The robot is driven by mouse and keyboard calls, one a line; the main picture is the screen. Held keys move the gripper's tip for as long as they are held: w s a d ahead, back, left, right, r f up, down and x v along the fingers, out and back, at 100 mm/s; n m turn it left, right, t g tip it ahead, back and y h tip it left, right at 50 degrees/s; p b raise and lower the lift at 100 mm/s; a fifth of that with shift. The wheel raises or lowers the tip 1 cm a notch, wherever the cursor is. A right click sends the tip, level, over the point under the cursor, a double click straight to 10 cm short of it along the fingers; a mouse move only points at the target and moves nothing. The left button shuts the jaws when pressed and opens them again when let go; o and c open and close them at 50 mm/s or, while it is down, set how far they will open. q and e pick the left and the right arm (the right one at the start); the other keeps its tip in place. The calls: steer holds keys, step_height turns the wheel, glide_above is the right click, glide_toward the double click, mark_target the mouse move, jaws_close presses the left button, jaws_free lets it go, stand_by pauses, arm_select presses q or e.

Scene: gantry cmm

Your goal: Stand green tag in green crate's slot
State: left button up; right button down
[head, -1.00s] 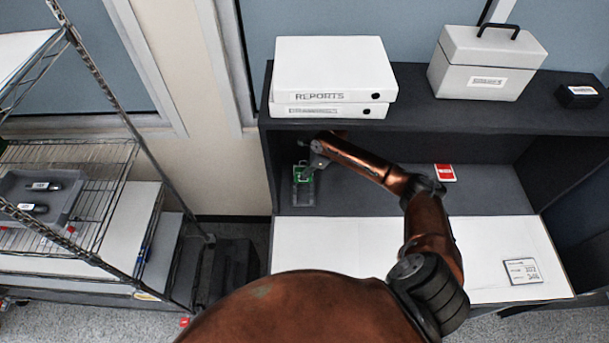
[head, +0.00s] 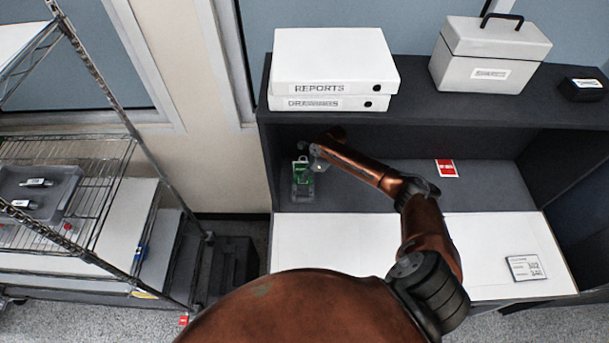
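The green tag (head: 301,170) is a small green piece at the left end of the desk's recessed shelf, under the binders. It looks upright at the back of a small dark grey, see-through crate (head: 303,190). The slot is too small to make out, so I cannot tell whether the tag is seated in it. My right gripper (head: 308,158) is at the tag's upper right, very close to it. Its fingers are small and partly overlap the tag, so whether they grip it is unclear. My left gripper is out of view.
White binders (head: 335,62) and a grey box (head: 488,60) stand on the upper shelf above my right arm. A red-and-white card (head: 446,168) lies on the recessed shelf. A wire rack (head: 100,150) stands at left. The white desktop (head: 400,240) is mostly clear.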

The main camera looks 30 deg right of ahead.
steer(key=shift+f, duration=0.25)
steer(key=c, duration=2.1)
jaws_free()
steer(key=shift+o, duration=0.4)
steer(key=shift+o, duration=1.3)
steer(key=shift+r, duration=0.1)
steer(key=shift+r+p, duration=3.4)
steer(key=shift+p, duration=1.15)
